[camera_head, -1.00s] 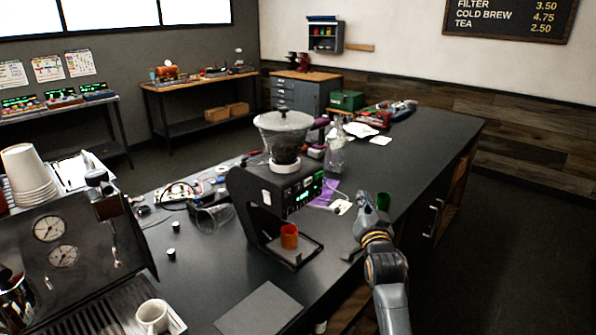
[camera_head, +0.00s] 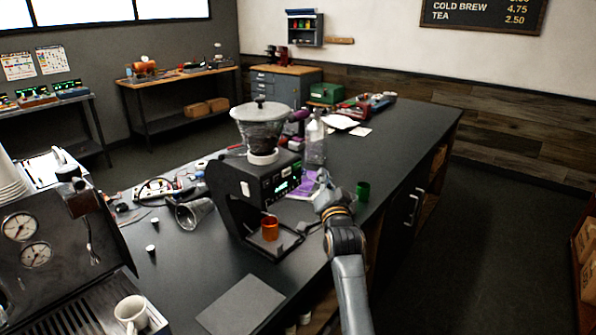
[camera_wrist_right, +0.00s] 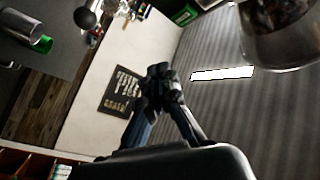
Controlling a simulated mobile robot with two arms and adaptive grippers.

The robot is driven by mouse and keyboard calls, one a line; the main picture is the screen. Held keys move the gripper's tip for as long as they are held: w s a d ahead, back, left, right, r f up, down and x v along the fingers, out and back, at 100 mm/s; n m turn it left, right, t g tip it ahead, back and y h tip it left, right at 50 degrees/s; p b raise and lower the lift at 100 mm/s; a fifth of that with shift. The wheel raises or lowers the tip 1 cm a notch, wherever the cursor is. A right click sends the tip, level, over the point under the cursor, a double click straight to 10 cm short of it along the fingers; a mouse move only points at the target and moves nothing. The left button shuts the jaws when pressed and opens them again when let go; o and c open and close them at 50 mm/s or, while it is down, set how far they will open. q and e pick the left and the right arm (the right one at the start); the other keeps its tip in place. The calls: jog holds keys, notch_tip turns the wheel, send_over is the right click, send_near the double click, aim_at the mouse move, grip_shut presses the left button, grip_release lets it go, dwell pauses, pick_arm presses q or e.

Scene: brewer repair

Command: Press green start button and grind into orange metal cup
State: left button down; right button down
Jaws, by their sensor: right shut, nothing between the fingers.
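The black grinder (camera_head: 232,190) stands on the dark counter, with a clear hopper (camera_head: 262,128) on top. Its front panel (camera_head: 283,180) has small green lit marks; I cannot tell which one is the start button. The orange metal cup (camera_head: 270,228) stands upright on the grinder's tray, below the panel. My right gripper (camera_head: 324,190) is shut and empty, just right of the panel and apparently apart from it. Its closed fingers (camera_wrist_right: 158,78) also show in the right wrist view, with part of the hopper (camera_wrist_right: 285,35) at the upper right. My left gripper is not in view.
A green cup (camera_head: 363,191) stands just right of my right gripper. A clear bottle (camera_head: 315,140) and a purple packet (camera_head: 304,186) are behind it. The espresso machine (camera_head: 50,240) with a white mug (camera_head: 131,314) is at the left.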

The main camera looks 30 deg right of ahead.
aim_at(297, 166)
jog(key=w, duration=0.1)
jog(key=w+a+b, duration=0.1)
jog(key=w, duration=0.1)
jog(key=shift+w+a+f, duration=0.1)
jog(key=shift+w+a, duration=0.4)
jog(key=shift+w, duration=0.4)
jog(key=shift+w, duration=0.1)
dwell(0.7)
jog(key=shift+w+a+b, duration=0.15)
jog(key=shift+w+b, duration=0.1)
jog(key=shift+b, duration=0.05)
jog(key=shift+w+a, duration=0.15)
jog(key=shift+w, duration=0.2)
dwell(0.6)
jog(key=shift+s, duration=0.15)
jog(key=shift+s+d+p, duration=0.3)
jog(key=shift+s+p, duration=0.1)
jog(key=shift+s, duration=0.2)
